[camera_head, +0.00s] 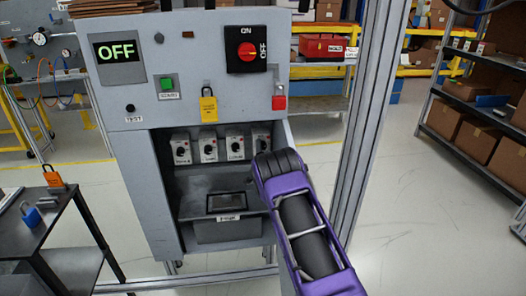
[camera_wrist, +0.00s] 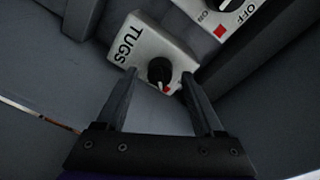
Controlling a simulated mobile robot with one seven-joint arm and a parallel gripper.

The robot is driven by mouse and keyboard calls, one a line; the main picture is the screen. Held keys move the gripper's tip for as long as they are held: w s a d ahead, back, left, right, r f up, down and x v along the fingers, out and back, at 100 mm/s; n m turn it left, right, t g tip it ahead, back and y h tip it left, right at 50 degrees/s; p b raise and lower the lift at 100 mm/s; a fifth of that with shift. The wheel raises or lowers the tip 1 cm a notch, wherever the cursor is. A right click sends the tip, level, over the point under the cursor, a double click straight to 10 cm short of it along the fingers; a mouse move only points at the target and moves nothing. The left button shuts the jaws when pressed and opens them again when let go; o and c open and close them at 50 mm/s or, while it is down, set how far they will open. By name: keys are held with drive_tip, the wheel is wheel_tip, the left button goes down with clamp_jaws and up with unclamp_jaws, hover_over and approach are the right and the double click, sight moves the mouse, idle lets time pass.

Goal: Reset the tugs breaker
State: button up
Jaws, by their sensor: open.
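The breaker marked TUGS (camera_wrist: 143,42) is a white box with a black round knob (camera_wrist: 159,71) and a small red mark beside the knob, in the wrist view. My gripper (camera_wrist: 159,77) is open, with one finger on either side of the knob and nothing clearly held. Whether the fingertips touch the box cannot be told. In the head view, a row of several white breakers sits in the grey cabinet's recess; my purple arm reaches the rightmost breaker (camera_head: 261,140) and partly covers it. The fingers are hidden there, and the breaker labels are too small to read.
A second breaker (camera_wrist: 215,12) shows at the wrist view's top right. The cabinet (camera_head: 180,80) carries an OFF display (camera_head: 119,51), a red rotary switch (camera_head: 246,50) and a yellow padlock (camera_head: 208,106). A metal post (camera_head: 362,130) stands right of my arm. A dark cart (camera_head: 35,235) stands left.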

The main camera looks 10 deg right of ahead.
clamp_jaws()
drive_tip(key=shift+n, duration=0.3)
drive_tip(key=shift+f+n+t, duration=0.1)
drive_tip(key=shift+n+t, duration=0.3)
drive_tip(key=shift+n, duration=3.8)
unclamp_jaws()
drive_tip(key=shift+s, duration=0.1)
